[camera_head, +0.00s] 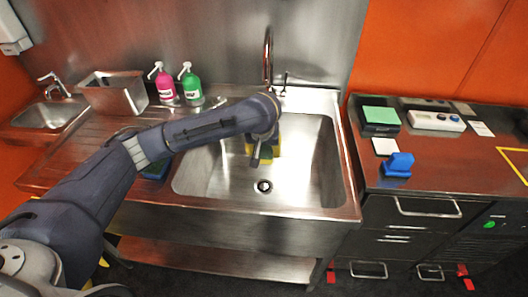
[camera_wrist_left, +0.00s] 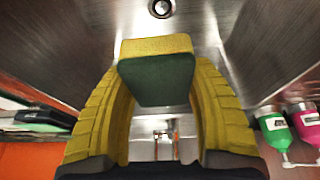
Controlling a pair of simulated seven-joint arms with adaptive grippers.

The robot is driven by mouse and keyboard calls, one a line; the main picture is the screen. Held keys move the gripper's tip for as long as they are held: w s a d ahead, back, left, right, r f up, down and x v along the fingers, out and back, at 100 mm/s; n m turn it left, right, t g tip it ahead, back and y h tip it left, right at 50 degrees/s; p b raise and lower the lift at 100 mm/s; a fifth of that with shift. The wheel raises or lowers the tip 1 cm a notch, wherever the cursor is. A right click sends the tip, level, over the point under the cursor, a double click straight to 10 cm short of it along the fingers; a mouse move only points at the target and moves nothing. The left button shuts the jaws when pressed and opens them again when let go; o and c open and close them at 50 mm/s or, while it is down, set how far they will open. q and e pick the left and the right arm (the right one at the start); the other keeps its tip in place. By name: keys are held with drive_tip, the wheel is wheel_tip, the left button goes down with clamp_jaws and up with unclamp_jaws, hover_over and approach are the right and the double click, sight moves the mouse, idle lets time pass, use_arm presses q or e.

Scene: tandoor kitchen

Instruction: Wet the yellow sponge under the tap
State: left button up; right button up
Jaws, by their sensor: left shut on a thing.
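My left gripper (camera_head: 263,152) reaches down into the steel sink (camera_head: 312,170) from above, partly hidden by my own arm in the head view. In the left wrist view, its ribbed yellow fingers (camera_wrist_left: 155,85) are shut on the yellow sponge (camera_wrist_left: 156,47), which has a dark green side. The sponge is held above the sink floor, towards the tap side of the drain (camera_head: 264,187). The curved tap (camera_head: 268,58) rises at the sink's back edge, behind my wrist. No water stream shows. My right gripper is not in view.
A pink bottle (camera_head: 165,86) and a green bottle (camera_head: 191,87) stand behind the drainboard, next to a steel bin (camera_head: 114,93). A counter to the right holds a blue item (camera_head: 398,164) and a green-topped box (camera_head: 380,116). The sink's right half is clear.

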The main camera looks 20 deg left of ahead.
use_arm(q)
drive_tip(key=w+a+f, duration=0.2)
drive_tip(key=w+a, duration=0.1)
drive_tip(key=w, duration=0.8)
drive_tip(key=shift+w+f, duration=0.15)
drive_tip(key=shift+f, duration=0.05)
idle(0.4)
drive_tip(key=shift+a, duration=0.15)
idle(0.5)
drive_tip(key=shift+s+d, duration=0.35)
drive_tip(key=shift+s, duration=0.9)
drive_tip(key=shift+s+d, duration=0.4)
drive_tip(key=shift+s, duration=0.9)
drive_tip(key=shift+s+d, duration=0.35)
drive_tip(key=shift+s, duration=0.9)
drive_tip(key=shift+s+d+r, duration=0.25)
drive_tip(key=shift+s+r, duration=0.4)
drive_tip(key=shift+s, duration=0.15)
drive_tip(key=shift+s+d+r, duration=0.2)
drive_tip(key=shift+s+r, duration=0.5)
drive_tip(key=shift+s, duration=0.1)
drive_tip(key=shift+s+d+r, duration=0.25)
drive_tip(key=shift+s+r, duration=0.4)
drive_tip(key=shift+s, duration=0.15)
